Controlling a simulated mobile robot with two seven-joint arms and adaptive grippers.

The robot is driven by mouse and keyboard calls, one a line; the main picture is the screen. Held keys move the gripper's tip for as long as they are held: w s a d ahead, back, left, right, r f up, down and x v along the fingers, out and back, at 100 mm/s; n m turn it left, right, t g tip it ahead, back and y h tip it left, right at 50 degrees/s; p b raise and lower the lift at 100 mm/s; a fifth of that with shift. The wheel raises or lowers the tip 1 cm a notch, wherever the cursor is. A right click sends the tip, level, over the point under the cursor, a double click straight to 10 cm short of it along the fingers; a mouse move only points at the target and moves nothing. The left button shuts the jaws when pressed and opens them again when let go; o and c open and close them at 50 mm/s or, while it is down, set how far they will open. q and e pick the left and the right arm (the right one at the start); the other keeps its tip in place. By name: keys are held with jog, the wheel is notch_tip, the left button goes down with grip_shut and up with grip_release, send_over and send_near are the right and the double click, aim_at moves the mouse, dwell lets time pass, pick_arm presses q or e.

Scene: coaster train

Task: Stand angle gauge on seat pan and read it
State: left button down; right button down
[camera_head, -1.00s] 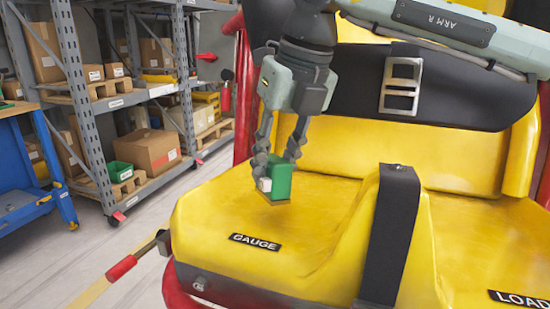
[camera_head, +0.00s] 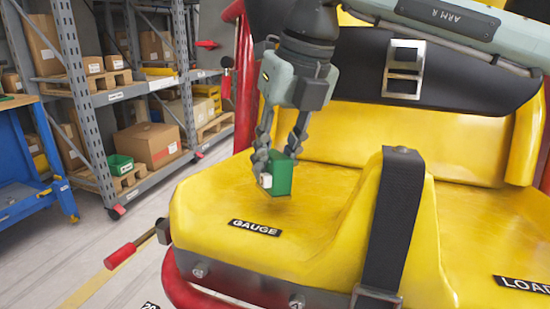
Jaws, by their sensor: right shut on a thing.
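The angle gauge (camera_head: 283,178) is a small green block with a white part on its left side. My right gripper (camera_head: 270,174) is shut on it, coming down from above. The gauge is over the left part of the yellow seat pan (camera_head: 215,205), behind the black GAUGE label (camera_head: 255,227). I cannot tell whether its underside touches the pan. No reading shows on the faces turned to me. My left gripper is not in view.
A black strap (camera_head: 400,205) runs over the seat's middle ridge. A red-handled lever (camera_head: 121,256) sticks out at the left front. Grey shelving (camera_head: 85,115) with boxes and a blue bench (camera_head: 25,160) stand at the left.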

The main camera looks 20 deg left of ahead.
aim_at(273, 179)
jog(key=shift+s+f+b, duration=0.2)
jog(key=shift+f+b, duration=0.75)
jog(key=shift+f, duration=0.15)
dwell(0.4)
jog(key=shift+s+f+b, duration=0.1)
jog(key=shift+f+b, duration=0.3)
jog(key=shift+b, duration=0.2)
dwell(0.3)
jog(key=c, duration=1.1)
grip_release()
jog(key=shift+c, duration=0.2)
jog(key=shift+r, duration=0.1)
jog(key=v, duration=1.2)
